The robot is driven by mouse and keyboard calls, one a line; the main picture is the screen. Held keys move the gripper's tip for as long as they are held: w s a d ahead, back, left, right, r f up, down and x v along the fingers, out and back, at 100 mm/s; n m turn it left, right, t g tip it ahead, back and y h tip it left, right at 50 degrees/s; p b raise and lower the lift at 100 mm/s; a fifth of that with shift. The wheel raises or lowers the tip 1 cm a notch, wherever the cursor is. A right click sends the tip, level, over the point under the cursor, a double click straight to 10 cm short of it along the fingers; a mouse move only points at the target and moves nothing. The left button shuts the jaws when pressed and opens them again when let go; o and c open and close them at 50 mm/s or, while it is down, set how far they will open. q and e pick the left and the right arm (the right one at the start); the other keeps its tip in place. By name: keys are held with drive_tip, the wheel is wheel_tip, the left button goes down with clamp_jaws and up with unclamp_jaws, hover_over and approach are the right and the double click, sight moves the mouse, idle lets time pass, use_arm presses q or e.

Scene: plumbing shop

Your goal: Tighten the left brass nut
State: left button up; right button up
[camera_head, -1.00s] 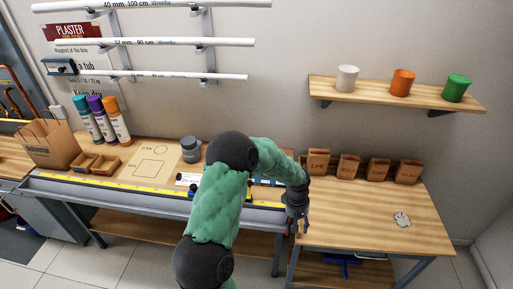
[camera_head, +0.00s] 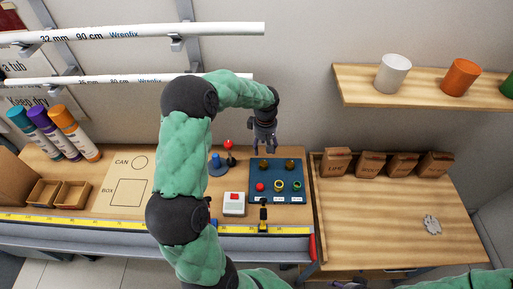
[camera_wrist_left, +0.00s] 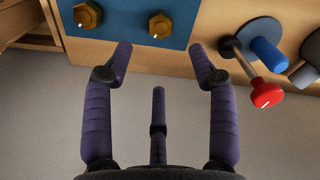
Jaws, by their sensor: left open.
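Two brass nuts sit on a blue board (camera_head: 258,194) on the bench. The left brass nut (camera_head: 263,164) shows in the left wrist view (camera_wrist_left: 160,25) as the one on the right, since that view is turned about. The other brass nut (camera_head: 290,164) is also in the left wrist view (camera_wrist_left: 87,15). My left gripper (camera_head: 264,150) is open and empty, fingers pointing down, close to the back edge of the board by the left nut. In the left wrist view the left nut lies just beyond the gap between the fingertips (camera_wrist_left: 158,50), not touched.
A red-knobbed lever (camera_head: 229,146) and a blue cylinder (camera_head: 216,162) stand left of the board. A white box with a red button (camera_head: 234,203) is near its front left. A yellow ruler (camera_head: 290,230) runs along the front. The right table (camera_head: 375,215) is mostly clear.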

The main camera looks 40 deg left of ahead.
sight(263, 163)
use_arm(q)
wheel_tip(263, 163, down, 11)
drive_tip(key=shift+r+b, duration=0.15)
drive_tip(key=shift+b, duration=0.4)
drive_tip(key=c, duration=1.1)
